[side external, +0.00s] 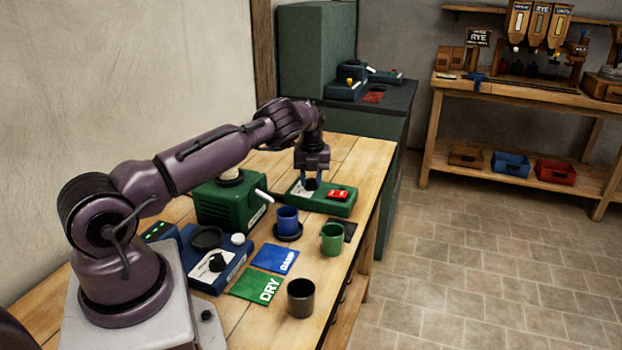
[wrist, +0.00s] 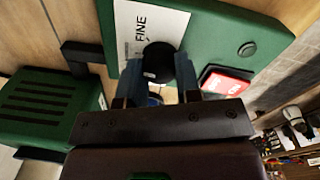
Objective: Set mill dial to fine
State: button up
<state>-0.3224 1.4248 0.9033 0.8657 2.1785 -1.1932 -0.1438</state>
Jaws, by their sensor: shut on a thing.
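A green control box (side external: 335,208) stands at the far end of the wooden bench; it also shows in the wrist view (wrist: 215,35). It has a white plate (wrist: 128,22) lettered FINE, a black round dial knob (wrist: 157,60) and a red switch (side external: 338,194). My gripper (side external: 310,184) points down over the plate, its fingers shut on the dial knob. In the wrist view the two fingers (wrist: 153,82) sit on either side of the knob. The fingers hide part of the knob, and I cannot tell where its pointer aims.
A green machine (side external: 225,208) with a pale handle stands left of the box. A blue device (side external: 210,262), blue cup (side external: 288,220), green cup (side external: 332,238), dark cup (side external: 301,298), blue card (side external: 275,258) and green DRY card (side external: 258,286) lie nearer.

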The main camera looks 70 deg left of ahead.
aim_at(312, 180)
jog(key=m, duration=0.4)
jog(key=shift+m, duration=2.3)
jog(key=o, duration=0.9)
jog(key=r, duration=1.3)
jog(key=shift+d, duration=0.2)
jog(key=shift+w, duration=0.1)
